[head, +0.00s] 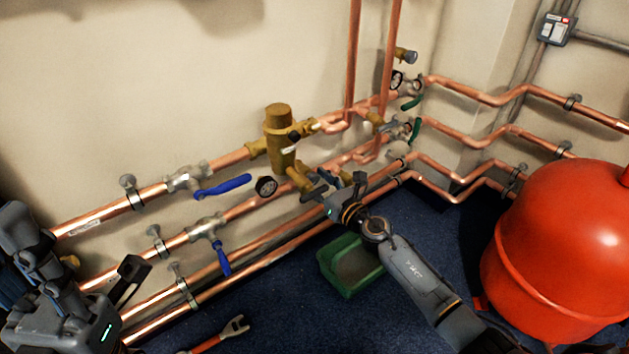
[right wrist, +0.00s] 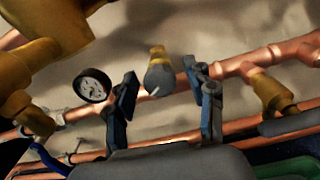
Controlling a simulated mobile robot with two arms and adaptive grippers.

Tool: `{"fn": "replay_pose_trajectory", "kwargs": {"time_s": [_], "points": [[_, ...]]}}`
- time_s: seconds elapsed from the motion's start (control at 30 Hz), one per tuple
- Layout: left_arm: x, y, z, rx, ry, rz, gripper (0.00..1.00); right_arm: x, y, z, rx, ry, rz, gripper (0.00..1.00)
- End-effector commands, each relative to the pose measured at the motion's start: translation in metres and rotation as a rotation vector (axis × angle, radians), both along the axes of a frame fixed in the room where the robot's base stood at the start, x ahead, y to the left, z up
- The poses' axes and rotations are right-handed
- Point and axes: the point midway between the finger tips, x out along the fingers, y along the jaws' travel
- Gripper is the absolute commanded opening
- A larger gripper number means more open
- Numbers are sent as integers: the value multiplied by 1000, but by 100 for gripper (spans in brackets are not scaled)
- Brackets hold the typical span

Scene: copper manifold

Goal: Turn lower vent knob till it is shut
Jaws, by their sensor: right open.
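The lower vent knob (right wrist: 160,78) is a grey round cap with a white mark, on a brass stem, in the middle of the right wrist view. My right gripper (head: 336,184) is open, and its two fingers stand on either side of the knob in the right wrist view (right wrist: 163,84). Gaps show between knob and fingers there; whether it lies deep between them I cannot tell. In the head view the gripper mostly hides this knob. My left gripper (head: 128,278) is at the lower left near the pipes; its jaw opening is unclear.
A brass valve body (head: 281,140) and a pressure gauge (head: 266,187) stand just left of my right gripper. Blue-handled valves (head: 222,187) are farther left. A green tray (head: 346,272) lies on the floor below, and a red tank (head: 560,250) stands at right.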

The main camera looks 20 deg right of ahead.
Motion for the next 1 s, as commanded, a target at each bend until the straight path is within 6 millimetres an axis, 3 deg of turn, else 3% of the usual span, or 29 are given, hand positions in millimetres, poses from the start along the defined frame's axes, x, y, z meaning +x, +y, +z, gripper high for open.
{"fn": "replay_pose_trajectory", "kwargs": {"time_s": [0.2,0.47,1.0], "points": [[-1,0,3,-1,-11,-1,35,0,0,0,0,0,0,52],[-2,0,3,-1,-14,-1,35,0,0,0,0,0,0,0],[-3,1,2,-6,0,0,35,0,0,1,140,52,0,0]]}}
